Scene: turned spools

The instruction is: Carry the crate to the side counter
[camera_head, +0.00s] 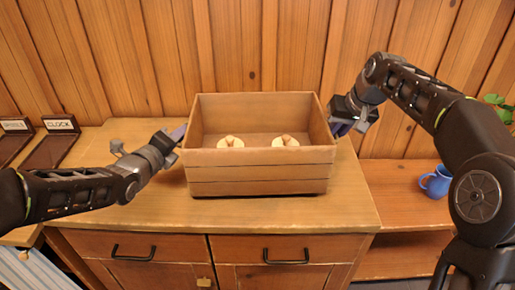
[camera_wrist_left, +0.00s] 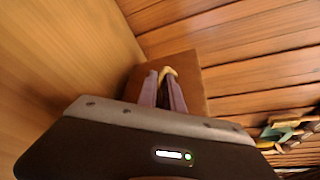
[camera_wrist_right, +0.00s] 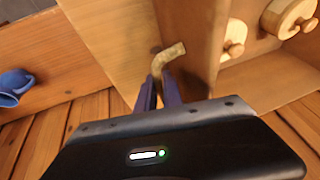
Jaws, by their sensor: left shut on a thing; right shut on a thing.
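The wooden crate (camera_head: 262,180) is open-topped and level on the wooden cabinet top (camera_head: 290,212), with a thin dark shadow along its base. I cannot tell if a small gap lies under it. Two pale spools (camera_head: 230,142) (camera_head: 285,141) stand inside. My left gripper (camera_head: 179,133) is at the crate's left end, shut on a tan handle (camera_wrist_left: 168,72) in the left wrist view. My right gripper (camera_head: 342,127) is at the right end, shut on a bent tan handle (camera_wrist_right: 168,56) in the right wrist view. The fingers partly hide both handles.
A lower wooden surface (camera_head: 395,190) adjoins at the right, with a blue mug (camera_head: 436,182) and a green plant (camera_head: 497,103). At the left are dark trays with signs, one reading CLOCK (camera_head: 60,123). A plank wall stands behind. The cabinet top is clear in front of the crate.

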